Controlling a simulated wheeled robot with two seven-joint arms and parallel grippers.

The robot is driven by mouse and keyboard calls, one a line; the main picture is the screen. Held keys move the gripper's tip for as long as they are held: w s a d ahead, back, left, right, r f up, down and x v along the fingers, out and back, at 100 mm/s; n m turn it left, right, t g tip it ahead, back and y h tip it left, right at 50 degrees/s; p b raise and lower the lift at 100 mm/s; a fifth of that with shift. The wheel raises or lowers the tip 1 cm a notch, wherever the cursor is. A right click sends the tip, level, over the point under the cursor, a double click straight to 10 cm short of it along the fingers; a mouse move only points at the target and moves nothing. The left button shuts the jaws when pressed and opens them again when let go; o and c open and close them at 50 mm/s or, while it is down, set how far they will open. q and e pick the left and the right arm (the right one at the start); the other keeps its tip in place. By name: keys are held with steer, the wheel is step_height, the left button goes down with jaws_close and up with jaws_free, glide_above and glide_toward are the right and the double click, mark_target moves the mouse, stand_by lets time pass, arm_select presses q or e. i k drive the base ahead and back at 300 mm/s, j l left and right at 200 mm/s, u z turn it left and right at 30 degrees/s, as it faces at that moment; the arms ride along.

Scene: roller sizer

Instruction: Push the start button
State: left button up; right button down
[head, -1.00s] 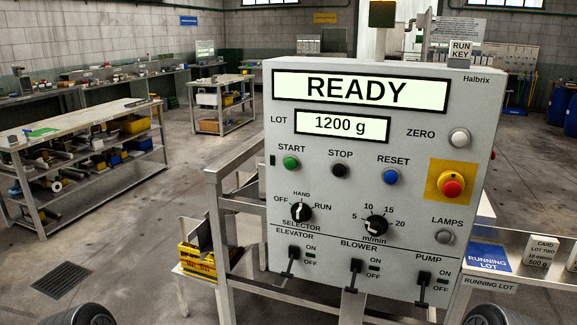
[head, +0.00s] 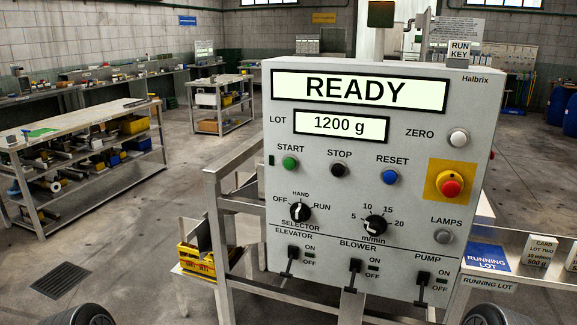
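The control panel (head: 310,155) stands in front of me, a grey box. Its upper display (head: 359,91) reads READY and its lot display (head: 341,127) reads 1200 g. The green start button (head: 290,163) is at the panel's left, under the word START. The black stop button (head: 339,170) and blue reset button (head: 390,177) lie to its right. Nothing covers the start button. Dark rounded parts, apparently of my arms, show at the bottom left and bottom right edges. Neither gripper's fingers are in view.
A red emergency knob (head: 450,188) on a yellow plate sticks out at the panel's right. A selector knob (head: 299,213), a speed dial (head: 375,225) and toggle switches sit lower. A metal frame (head: 214,205) stands at the left. A side shelf (head: 490,284) with cards is at right.

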mark_target(290, 163)
steer(key=u, duration=1.8)
steer(key=k+l, duration=0.55)
